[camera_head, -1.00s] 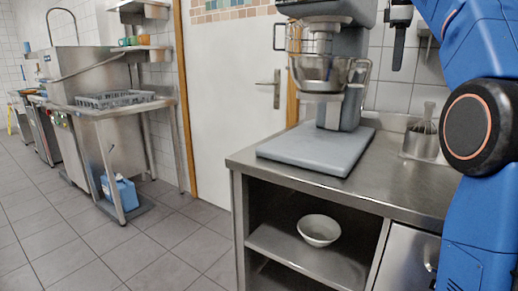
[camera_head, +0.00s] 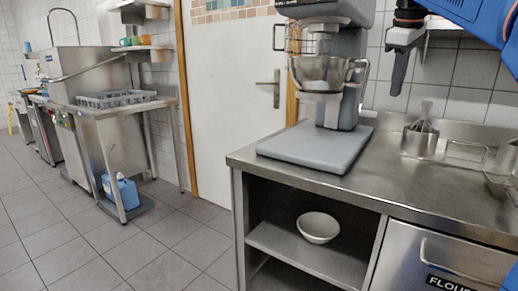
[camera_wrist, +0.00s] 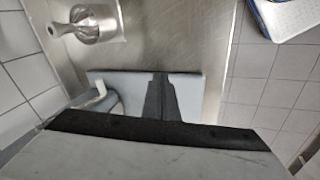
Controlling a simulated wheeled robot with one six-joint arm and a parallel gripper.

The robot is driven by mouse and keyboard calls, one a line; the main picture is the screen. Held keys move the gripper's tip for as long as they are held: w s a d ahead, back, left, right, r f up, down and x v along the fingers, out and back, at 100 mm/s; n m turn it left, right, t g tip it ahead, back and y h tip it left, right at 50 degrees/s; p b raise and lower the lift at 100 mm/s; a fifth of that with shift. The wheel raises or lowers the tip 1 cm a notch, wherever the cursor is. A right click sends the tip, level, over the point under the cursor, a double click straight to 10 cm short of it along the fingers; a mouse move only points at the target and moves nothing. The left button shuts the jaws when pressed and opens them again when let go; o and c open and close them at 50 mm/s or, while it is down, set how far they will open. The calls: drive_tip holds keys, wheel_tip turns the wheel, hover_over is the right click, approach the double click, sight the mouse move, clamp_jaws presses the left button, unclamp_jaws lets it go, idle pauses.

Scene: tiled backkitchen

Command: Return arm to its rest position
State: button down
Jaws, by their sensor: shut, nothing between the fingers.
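My blue arm reaches in from the upper right of the head view. My dark gripper (camera_head: 397,86) hangs from it, pointing down, above the counter and just right of the stand mixer. Its fingers are together with nothing between them. In the wrist view, my gripper (camera_wrist: 160,78) shows as a narrow dark shape with the mixer's grey base plate (camera_wrist: 207,95) behind it. The gripper is clear of the counter.
The grey stand mixer (camera_head: 345,75) stands on the steel counter (camera_head: 400,180). A metal utensil pot (camera_head: 420,141) stands against the wall, right of the mixer. A white bowl (camera_head: 318,228) sits on the shelf below. Tiled floor lies open at the left.

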drive_tip(key=s+a+f+m, duration=0.2)
drive_tip(key=s+f+m, duration=0.1)
drive_tip(key=s+f, duration=0.6)
drive_tip(key=s+a+f+m+t+y, duration=0.1)
drive_tip(key=s+a+f+m, duration=0.1)
drive_tip(key=s+f, duration=0.8)
drive_tip(key=s+a+f+m, duration=0.3)
drive_tip(key=s+f, duration=0.7)
drive_tip(key=f, duration=1.2)
drive_tip(key=shift+s+m+y, duration=0.2)
drive_tip(key=shift+m+y, duration=0.1)
drive_tip(key=shift+a, duration=0.1)
